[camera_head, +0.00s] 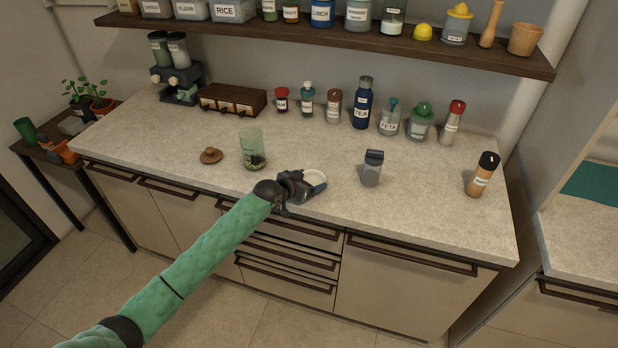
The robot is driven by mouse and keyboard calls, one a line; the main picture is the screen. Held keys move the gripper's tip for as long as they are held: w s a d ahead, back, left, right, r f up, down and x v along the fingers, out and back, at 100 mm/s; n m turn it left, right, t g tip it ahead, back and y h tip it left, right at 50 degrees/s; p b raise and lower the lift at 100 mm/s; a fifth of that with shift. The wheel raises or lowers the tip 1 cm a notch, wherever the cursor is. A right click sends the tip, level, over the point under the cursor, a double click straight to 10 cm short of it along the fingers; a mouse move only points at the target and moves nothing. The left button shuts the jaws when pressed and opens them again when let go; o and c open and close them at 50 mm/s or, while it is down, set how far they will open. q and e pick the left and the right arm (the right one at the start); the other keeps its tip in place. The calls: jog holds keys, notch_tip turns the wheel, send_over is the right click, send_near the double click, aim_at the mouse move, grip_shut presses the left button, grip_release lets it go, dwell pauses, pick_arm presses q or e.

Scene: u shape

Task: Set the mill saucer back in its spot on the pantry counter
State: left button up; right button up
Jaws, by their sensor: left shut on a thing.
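My left gripper (302,188) reaches over the front edge of the pantry counter (215,182) and is shut on a small pale round saucer (315,176). The gripper hides part of the saucer. I cannot tell whether the saucer touches the counter top or is held just above it. A small grey mill-like container (372,168) stands upright to the right of the saucer, apart from it. My right gripper is not in view.
A green glass jar (252,150) and a brown lid (211,156) stand left of my gripper. A pepper shaker (482,174) is at the right. Several bottles and jars, including a blue tea bottle (362,103), line the back. The front right counter is clear.

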pick_arm(q)
jog(key=shift+f, duration=0.15)
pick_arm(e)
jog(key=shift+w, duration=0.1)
pick_arm(q)
jog(key=o, duration=1)
jog(key=shift+r, duration=0.2)
jog(key=shift+s+a+b, duration=0.25)
jog(key=shift+a+b, duration=0.05)
jog(key=b+v, duration=0.1)
jog(key=v, duration=0.3)
jog(key=shift+s+a+b, duration=0.15)
jog(key=shift+s+b, duration=0.05)
jog(key=shift+b, duration=0.2)
jog(key=b+v, duration=0.1)
jog(key=v, duration=0.4)
jog(key=shift+s+r+b, duration=0.1)
jog(key=shift+r+b, duration=0.1)
jog(key=shift+b, duration=0.1)
jog(key=shift+s+a+r, duration=0.3)
jog(key=shift+s+a, duration=0.15)
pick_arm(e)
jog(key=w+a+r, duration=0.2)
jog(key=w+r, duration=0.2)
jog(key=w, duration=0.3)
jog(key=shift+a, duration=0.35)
